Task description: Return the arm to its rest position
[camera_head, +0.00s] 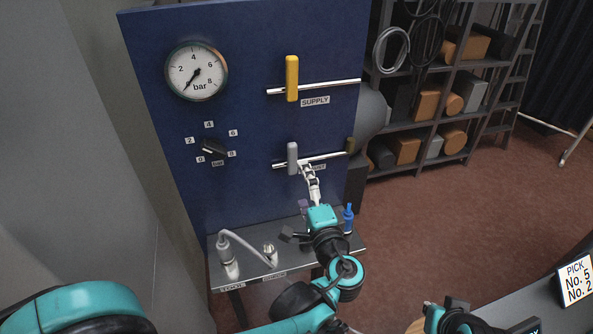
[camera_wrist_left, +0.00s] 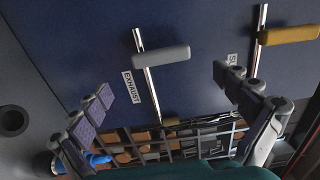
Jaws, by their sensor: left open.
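My left gripper (camera_head: 309,171) is just in front of the blue panel (camera_head: 245,120), beside the lower end of the grey exhaust lever (camera_head: 292,157). In the left wrist view my left gripper (camera_wrist_left: 163,82) has its fingers spread wide with nothing between them. The grey lever (camera_wrist_left: 162,57) lies beyond the fingers, crosswise to its pipe, and looks apart from them. The yellow supply lever (camera_head: 292,78) also stands crosswise to its pipe; it shows in the wrist view (camera_wrist_left: 290,34). My left arm reaches up over the metal shelf. My right gripper is not visible.
The metal shelf (camera_head: 252,272) below the panel holds a white hose fitting (camera_head: 229,256), a small metal fitting (camera_head: 269,251) and a blue bottle (camera_head: 348,217) close to my left forearm. A gauge (camera_head: 196,72) and black knob (camera_head: 214,147) are left. Open floor lies right.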

